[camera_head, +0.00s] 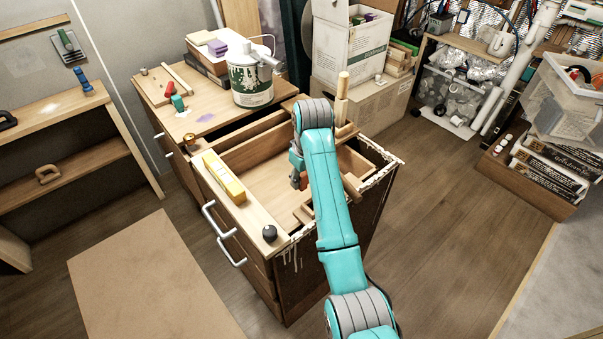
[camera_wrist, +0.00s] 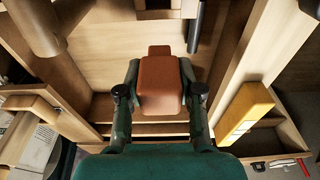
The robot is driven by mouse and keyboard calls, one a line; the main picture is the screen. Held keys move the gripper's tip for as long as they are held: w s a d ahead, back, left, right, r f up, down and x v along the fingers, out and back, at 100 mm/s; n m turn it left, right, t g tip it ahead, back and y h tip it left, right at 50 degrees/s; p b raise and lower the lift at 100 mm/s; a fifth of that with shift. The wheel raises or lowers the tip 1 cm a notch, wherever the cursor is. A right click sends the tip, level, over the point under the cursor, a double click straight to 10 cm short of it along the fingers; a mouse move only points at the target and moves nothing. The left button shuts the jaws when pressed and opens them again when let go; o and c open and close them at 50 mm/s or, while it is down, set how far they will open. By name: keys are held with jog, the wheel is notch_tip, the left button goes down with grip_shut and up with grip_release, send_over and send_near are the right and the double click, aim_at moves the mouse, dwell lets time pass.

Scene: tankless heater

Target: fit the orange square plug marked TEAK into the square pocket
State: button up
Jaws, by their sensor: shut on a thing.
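The orange plug (camera_wrist: 160,85) is a brown-orange block with a narrower far end, and it sits between the two dark fingers of my gripper (camera_wrist: 160,92) in the wrist view. My gripper is shut on it, over the open wooden drawer box. I see no TEAK marking on the faces in view. I cannot make out the square pocket in either view.
The open box (camera_head: 262,150) has wooden walls and inner rails. A yellow tool (camera_head: 224,178) lies on its left edge, near a black knob (camera_head: 269,233). An upright wooden post (camera_head: 342,86) stands behind my arm. A green-and-white tub (camera_head: 250,82) stands on the worktop behind.

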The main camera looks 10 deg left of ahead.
jog(key=shift+f, duration=1.05)
jog(key=shift+d+f, duration=0.1)
jog(key=shift+d, duration=0.05)
jog(key=shift+s+d, duration=1.5)
jog(key=shift+d, duration=0.3)
jog(key=shift+f, duration=1.2)
jog(key=o, duration=1.2)
